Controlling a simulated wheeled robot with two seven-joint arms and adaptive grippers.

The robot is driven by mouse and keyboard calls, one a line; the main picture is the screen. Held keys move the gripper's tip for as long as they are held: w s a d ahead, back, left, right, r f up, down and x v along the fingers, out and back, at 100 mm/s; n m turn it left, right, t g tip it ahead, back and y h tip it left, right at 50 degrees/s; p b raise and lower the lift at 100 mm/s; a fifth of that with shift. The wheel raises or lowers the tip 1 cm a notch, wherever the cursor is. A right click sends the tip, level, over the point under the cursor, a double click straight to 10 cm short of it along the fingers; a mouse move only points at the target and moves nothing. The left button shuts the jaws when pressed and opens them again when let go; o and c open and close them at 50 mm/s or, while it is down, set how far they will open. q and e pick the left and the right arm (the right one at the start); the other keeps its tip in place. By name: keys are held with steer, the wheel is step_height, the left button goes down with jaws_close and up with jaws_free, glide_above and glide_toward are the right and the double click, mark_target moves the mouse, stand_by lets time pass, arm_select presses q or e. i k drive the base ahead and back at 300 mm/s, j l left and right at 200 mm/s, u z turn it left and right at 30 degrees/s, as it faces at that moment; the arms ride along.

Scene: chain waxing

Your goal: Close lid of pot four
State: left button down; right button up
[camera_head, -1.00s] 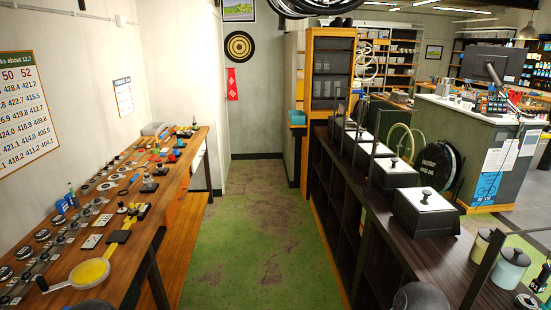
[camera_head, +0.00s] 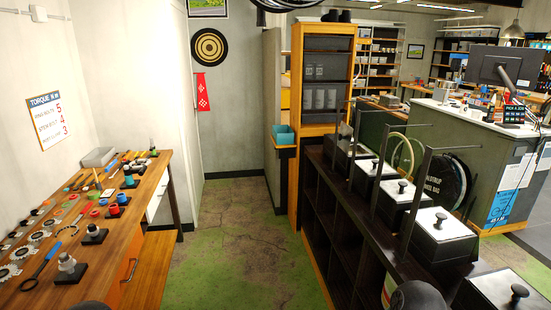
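Several dark box-shaped pots with white lids and black knobs stand in a row on the dark counter at the right. The nearest pot (camera_head: 490,292) is cut off by the bottom edge. Behind it stand another pot (camera_head: 430,240), a third (camera_head: 392,205) and smaller ones farther back, such as one pot (camera_head: 364,173). The lids in clear view look flat on their pots; the farthest are partly hidden by thin dark uprights. No label shows which one is pot four. Neither gripper is in view.
The dark shelf counter (camera_head: 340,245) runs along the right. A wooden workbench (camera_head: 115,250) with many small parts lines the left wall. The green floor aisle (camera_head: 235,250) between them is clear. A tall wooden cabinet (camera_head: 322,90) stands at the far end.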

mark_target(346, 133)
steer(key=i+z, duration=0.3)
steer(key=i, duration=0.15)
steer(key=i+j+z, duration=0.25)
steer(key=i, duration=0.15)
steer(key=i+j+z, duration=0.3)
steer(key=i, duration=0.15)
steer(key=i+z, duration=0.1)
steer(key=z, duration=0.3)
steer(key=j+z, duration=0.15)
steer(key=z, duration=0.25)
steer(key=i+j+z, duration=0.1)
steer(key=z, duration=0.3)
